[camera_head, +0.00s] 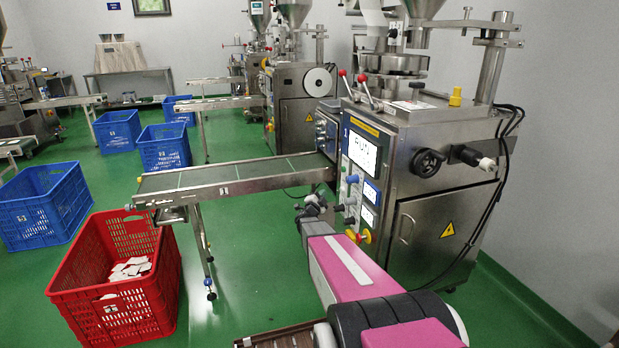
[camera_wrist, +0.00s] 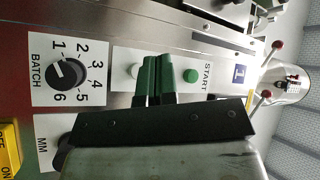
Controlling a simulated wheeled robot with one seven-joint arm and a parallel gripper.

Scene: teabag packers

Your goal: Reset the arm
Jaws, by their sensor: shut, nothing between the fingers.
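My gripper (camera_head: 313,207) is in front of the control panel of the nearest steel packing machine (camera_head: 410,140), its arm reaching in from the bottom of the head view. In the wrist view its green fingers (camera_wrist: 158,62) are together with nothing between them. They appear in front of the panel, between a white button (camera_wrist: 133,71) and the green START button (camera_wrist: 190,76). I cannot tell whether they touch the panel. A black BATCH knob (camera_wrist: 67,73) with numbers 1 to 6 is to the left. The machine's upper screen (camera_head: 363,151) appears to read RUN.
A conveyor (camera_head: 235,178) extends left from the machine. A red crate (camera_head: 110,312) with white packets stands near its end. Blue crates (camera_head: 42,205) stand farther left and back. Two red-knobbed levers (camera_wrist: 277,45) stick out beyond the panel. Green floor (camera_head: 240,270) is open below the conveyor.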

